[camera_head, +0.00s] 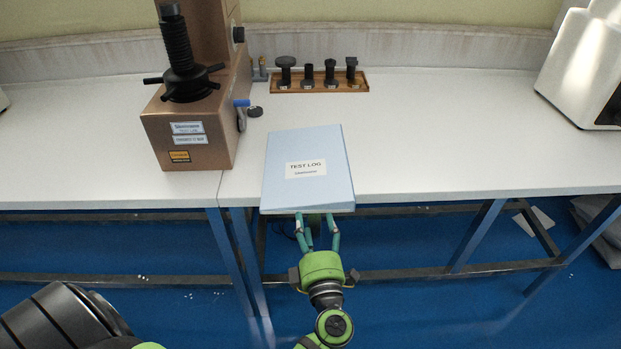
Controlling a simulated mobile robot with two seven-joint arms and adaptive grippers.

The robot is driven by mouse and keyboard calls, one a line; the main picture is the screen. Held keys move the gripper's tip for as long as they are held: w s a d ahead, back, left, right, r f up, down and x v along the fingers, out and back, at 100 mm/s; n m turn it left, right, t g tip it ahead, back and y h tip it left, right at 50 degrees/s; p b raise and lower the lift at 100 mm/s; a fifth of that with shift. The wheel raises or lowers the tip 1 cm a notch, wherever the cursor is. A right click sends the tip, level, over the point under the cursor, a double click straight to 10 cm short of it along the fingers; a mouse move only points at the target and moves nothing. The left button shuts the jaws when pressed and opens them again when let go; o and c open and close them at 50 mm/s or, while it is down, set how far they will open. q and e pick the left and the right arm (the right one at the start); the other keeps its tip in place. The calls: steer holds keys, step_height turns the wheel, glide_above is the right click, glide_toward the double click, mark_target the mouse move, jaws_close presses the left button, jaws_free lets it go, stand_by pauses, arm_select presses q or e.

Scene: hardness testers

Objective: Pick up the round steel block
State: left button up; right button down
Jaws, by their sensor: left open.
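No block that I can surely call the round steel block shows. Whether the fingertips touch the binder or the table edge, I cannot tell. My right gripper is not in view.
The brown hardness tester (190,125) with a black screw and handwheel stands left of the binder. A wooden tray (350,86) with several dark fittings is at the back. A white machine (585,70) stands at the right. The white table (450,140) is clear between binder and machine.

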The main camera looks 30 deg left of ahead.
mark_target(291, 209)
arm_select(q)
steer(key=n, duration=0.1)
steer(key=s+a+r+n+g+y, duration=0.1)
steer(key=a+n+g, duration=0.1)
steer(key=n, duration=0.1)
steer(key=shift+s+a+r+y+b, duration=0.2)
steer(key=shift+s+y+b, duration=0.1)
steer(key=shift+y, duration=0.1)
steer(key=shift+a+r+n+g, duration=0.1)
steer(key=shift+a+n+g, duration=0.2)
steer(key=shift+g, duration=0.1)
steer(key=shift+w+a, duration=0.15)
steer(key=shift+a, duration=0.15)
steer(key=shift+w+a, duration=0.2)
steer(key=b+x, duration=0.1)
steer(key=x, duration=0.4)
steer(key=shift+w+a, duration=0.15)
steer(key=shift+a, duration=0.05)
jaws_close()
steer(key=shift+r, duration=0.15)
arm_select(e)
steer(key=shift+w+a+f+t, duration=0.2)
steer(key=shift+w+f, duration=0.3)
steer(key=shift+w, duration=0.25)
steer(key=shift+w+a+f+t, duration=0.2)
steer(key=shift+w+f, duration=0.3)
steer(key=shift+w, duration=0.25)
